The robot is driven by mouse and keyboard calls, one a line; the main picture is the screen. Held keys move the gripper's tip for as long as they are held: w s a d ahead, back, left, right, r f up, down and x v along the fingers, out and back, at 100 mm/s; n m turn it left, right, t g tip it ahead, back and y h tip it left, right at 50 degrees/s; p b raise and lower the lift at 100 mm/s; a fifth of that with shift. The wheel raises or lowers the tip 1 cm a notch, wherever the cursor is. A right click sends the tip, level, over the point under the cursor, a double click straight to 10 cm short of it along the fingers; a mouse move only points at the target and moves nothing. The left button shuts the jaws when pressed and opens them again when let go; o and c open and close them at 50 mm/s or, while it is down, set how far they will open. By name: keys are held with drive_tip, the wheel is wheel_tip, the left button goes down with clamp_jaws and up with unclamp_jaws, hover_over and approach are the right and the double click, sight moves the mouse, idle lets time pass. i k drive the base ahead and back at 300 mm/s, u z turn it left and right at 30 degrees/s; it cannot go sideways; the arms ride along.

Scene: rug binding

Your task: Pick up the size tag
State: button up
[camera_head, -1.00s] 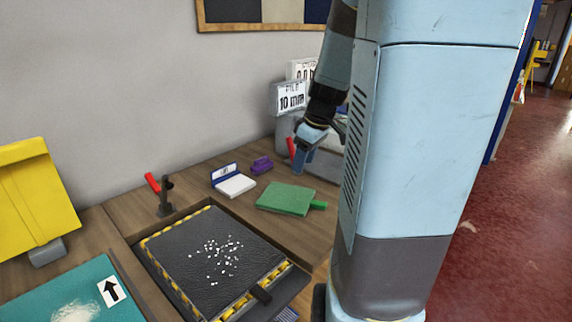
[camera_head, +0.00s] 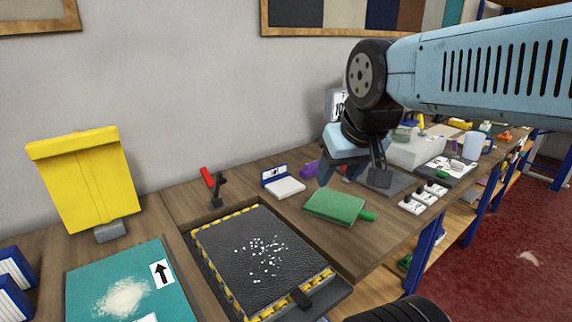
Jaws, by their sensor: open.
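My gripper (camera_head: 352,174) hangs over the bench with its jaws open, pointing down beyond the green pad. Nothing shows between its fingers. I cannot tell for sure which thing is the size tag. Small white blocks with dark tops (camera_head: 411,205) stand in a row to the right of my gripper, near the bench's front edge. A label stand (camera_head: 338,104) with dark print is at the back, partly hidden behind my arm.
A black tray (camera_head: 250,254) with white bits is nearer. A red-handled clamp (camera_head: 214,187) stands behind it. A grey box (camera_head: 415,150) stands at right.

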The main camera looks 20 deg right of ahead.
sight(424, 198)
drive_tip(key=z, duration=0.7)
drive_tip(key=k, duration=0.35)
drive_tip(key=z, duration=0.3)
drive_tip(key=i, duration=0.9)
drive_tip(key=z, duration=0.35)
